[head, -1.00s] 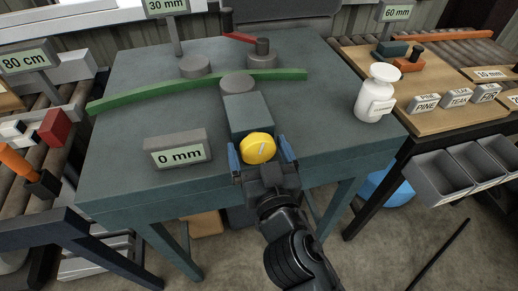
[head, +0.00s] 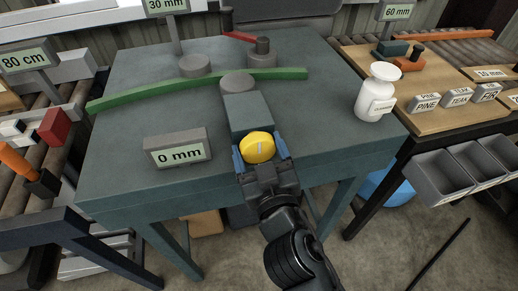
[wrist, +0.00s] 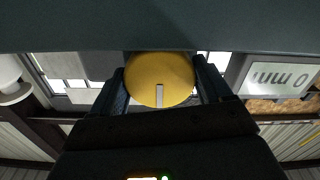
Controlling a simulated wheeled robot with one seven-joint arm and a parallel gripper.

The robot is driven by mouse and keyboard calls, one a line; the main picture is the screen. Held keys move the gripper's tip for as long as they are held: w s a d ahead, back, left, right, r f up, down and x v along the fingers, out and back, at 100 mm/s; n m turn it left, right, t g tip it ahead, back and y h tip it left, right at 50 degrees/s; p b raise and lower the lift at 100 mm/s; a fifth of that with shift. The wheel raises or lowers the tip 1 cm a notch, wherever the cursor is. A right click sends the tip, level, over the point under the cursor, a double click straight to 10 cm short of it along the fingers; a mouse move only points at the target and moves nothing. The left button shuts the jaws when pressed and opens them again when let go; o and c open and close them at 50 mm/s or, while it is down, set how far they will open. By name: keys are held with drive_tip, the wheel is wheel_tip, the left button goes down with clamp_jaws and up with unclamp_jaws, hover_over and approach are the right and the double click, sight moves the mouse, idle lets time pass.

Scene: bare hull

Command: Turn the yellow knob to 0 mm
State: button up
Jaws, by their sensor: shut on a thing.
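The yellow knob (head: 259,147) sits on the front end of a grey-green block (head: 247,114) on the table. A pale line marks its face; it looks close to upright in the head view, tilted slightly. In the wrist view the knob (wrist: 160,80) fills the space between the two fingers, its line running up and down. My gripper (head: 262,155) is shut on the knob, one finger at each side. A sign reading "0 mm" (head: 178,150) stands on the table left of the knob; it also shows upside down in the wrist view (wrist: 280,78).
A green curved strip (head: 150,95) lies across the table (head: 120,150) behind the block, against grey round posts (head: 194,66). A white bottle (head: 378,92) stands at the table's right edge. The tabletop between sign and block is clear.

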idle(0.3)
drive_tip(key=o, duration=1)
drive_tip(key=shift+s, duration=0.1)
drive_tip(key=shift+b+v, duration=1.05)
drive_tip(key=shift+v, duration=2.8)
